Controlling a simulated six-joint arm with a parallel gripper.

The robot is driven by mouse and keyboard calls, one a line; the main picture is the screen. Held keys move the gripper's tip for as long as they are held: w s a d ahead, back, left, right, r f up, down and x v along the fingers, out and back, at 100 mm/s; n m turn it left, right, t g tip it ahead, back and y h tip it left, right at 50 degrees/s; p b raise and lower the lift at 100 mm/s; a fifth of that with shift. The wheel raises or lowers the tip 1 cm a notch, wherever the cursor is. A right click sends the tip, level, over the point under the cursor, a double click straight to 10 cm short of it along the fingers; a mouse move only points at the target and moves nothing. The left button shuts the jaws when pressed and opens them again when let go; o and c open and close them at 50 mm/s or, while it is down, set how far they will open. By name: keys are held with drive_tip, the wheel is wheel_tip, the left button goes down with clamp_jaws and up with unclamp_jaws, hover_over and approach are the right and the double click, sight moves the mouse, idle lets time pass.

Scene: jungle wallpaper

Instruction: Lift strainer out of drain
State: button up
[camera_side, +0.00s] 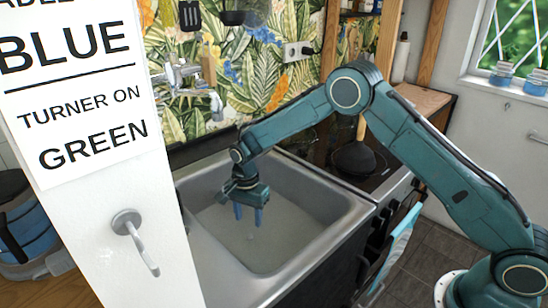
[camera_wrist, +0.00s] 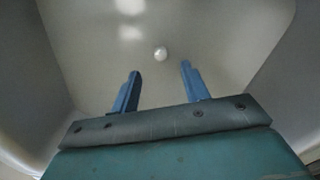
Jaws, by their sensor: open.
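My gripper (camera_side: 249,215) is open and empty, pointing down inside the steel sink (camera_side: 318,190). In the wrist view its two blue fingers (camera_wrist: 159,82) stand apart at the bottom of the picture. A small, pale round knob (camera_wrist: 160,54) shows ahead of the fingertips, roughly centred between them; it looks like the top of the strainer at the drain. In the side view a small light spot (camera_side: 251,237) lies just below the fingers. The sink looks filled with cloudy, greyish water, so the strainer's body and the drain are hidden. The fingers do not touch the knob.
The sink walls surround my gripper. A faucet (camera_side: 181,75) is on the wall behind the sink. A dark plunger (camera_side: 355,158) with a wooden handle stands on the stove to the right. A white panel (camera_side: 90,100) with printed signs fills the left foreground.

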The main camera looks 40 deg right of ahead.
sight(250, 236)
drive_tip(key=shift+f, duration=3.45)
clamp_jaws()
